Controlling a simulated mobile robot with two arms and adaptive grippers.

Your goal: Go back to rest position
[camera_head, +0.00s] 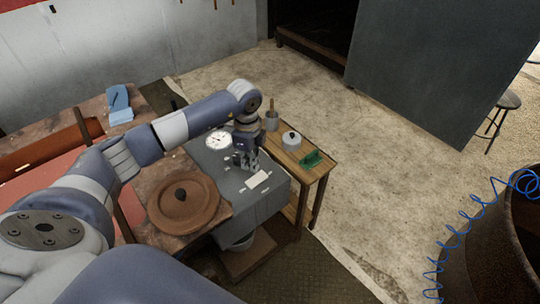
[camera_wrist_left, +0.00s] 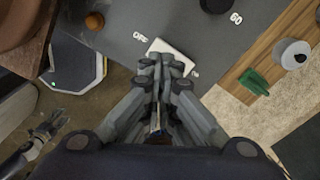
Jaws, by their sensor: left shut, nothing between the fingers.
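My left gripper (camera_head: 250,165) hangs from the left arm over the grey box-like unit (camera_head: 245,203). Its fingers are shut and empty. In the left wrist view its fingertips (camera_wrist_left: 160,62) overlap the lower edge of a white plate (camera_wrist_left: 176,52) beside the letters OFF. That plate also shows in the head view (camera_head: 258,179), just below the fingers; whether they touch it I cannot tell. A gripper that looks like my right one (camera_wrist_left: 42,132) shows small at the lower left of the left wrist view; its finger opening is unclear.
A white dial (camera_head: 218,140) sits at the back of the grey unit. A brown round lid (camera_head: 183,202) lies to the left. A wooden side table (camera_head: 312,172) holds a green object (camera_head: 312,159), a grey pot (camera_head: 291,140) and a cup (camera_head: 272,122).

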